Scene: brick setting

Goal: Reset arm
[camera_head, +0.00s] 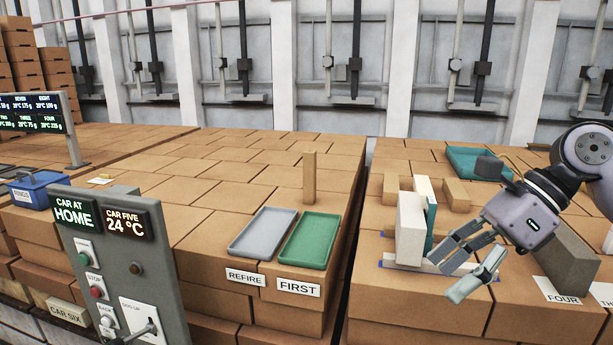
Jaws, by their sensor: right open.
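My right gripper (470,272) comes in from the right. Its fingers are spread and hold nothing that I can see. It hangs over the front of the right brick stack, just right of a white upright block (410,229) and a thin white-and-teal upright piece (426,205). I cannot tell whether a finger touches the white strip (428,267) under them. My left gripper is not in view.
A grey tray (263,232) and a green tray (310,241) lie empty on the middle stack, near an upright brick (309,178). A control panel (118,270) stands front left. A teal tray (478,163) and a grey block (568,260) are near my right arm.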

